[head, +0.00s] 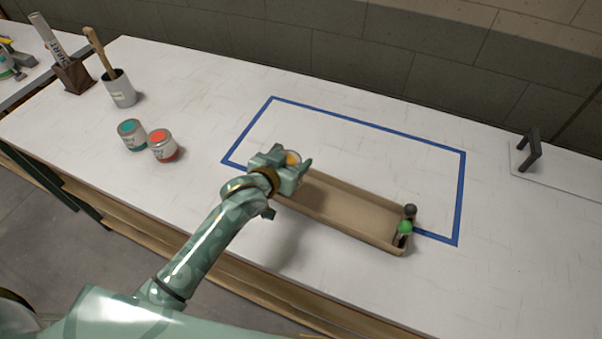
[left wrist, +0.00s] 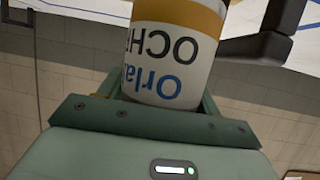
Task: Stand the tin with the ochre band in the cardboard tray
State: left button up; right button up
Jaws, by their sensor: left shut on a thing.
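My left gripper (head: 288,165) is shut on the ochre tin (head: 292,157), over the left end of the cardboard tray (head: 350,208). In the left wrist view the tin (left wrist: 172,55) fills the space between the fingers, with an ochre band and the letters "OCH" upside down in the picture. The head view shows only the tin's ochre top; the gripper hides the rest, so I cannot tell whether it touches the tray floor. The tray's visible middle is empty. My right gripper is not in view.
A teal tin (head: 131,134) and a red tin (head: 162,145) stand left of the blue tape outline (head: 385,134). A green-topped item (head: 404,228) and a dark-topped one (head: 410,210) are at the tray's right end. A grey cup (head: 121,90) stands farther back.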

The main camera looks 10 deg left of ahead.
pick_arm(q)
jog(key=w+f, duration=0.1)
jog(key=w+d+f+b, duration=0.1)
jog(key=f, duration=0.1)
jog(key=shift+d, duration=0.2)
jog(key=shift+w+d+f+b, duration=0.1)
jog(key=shift+f+b, duration=0.5)
jog(key=shift+f, duration=1.05)
jog(key=shift+f, duration=0.1)
jog(key=o, duration=1.1)
jog(key=shift+s+r, duration=0.2)
jog(key=shift+s, duration=0.1)
jog(key=p+v, duration=0.3)
jog(key=v, duration=0.8)
jog(key=shift+s, duration=0.3)
